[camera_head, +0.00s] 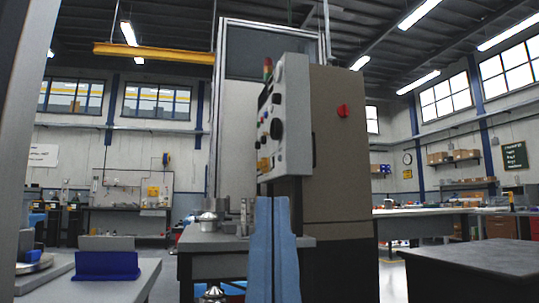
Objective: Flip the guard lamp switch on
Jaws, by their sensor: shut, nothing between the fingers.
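A grey control panel (295,120) is mounted on the machine near the middle of the view and is seen at a steep angle. Its left-facing front carries a large dark knob (276,128), several small buttons, and yellow-orange controls (263,163) near the bottom. I cannot tell which control is the guard lamp switch or how it is set. My gripper (272,202) points upward at the lower middle, its two blue fingers shut together and empty. Its tips appear just below the panel's lower edge; I cannot tell their distance from it.
A brown machine cabinet (345,175) with a red knob (343,110) stands right of the panel. A grey bench (210,243) with metal parts is left of my gripper. A blue block (106,266) sits on a table at left. A dark table (480,258) is at right.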

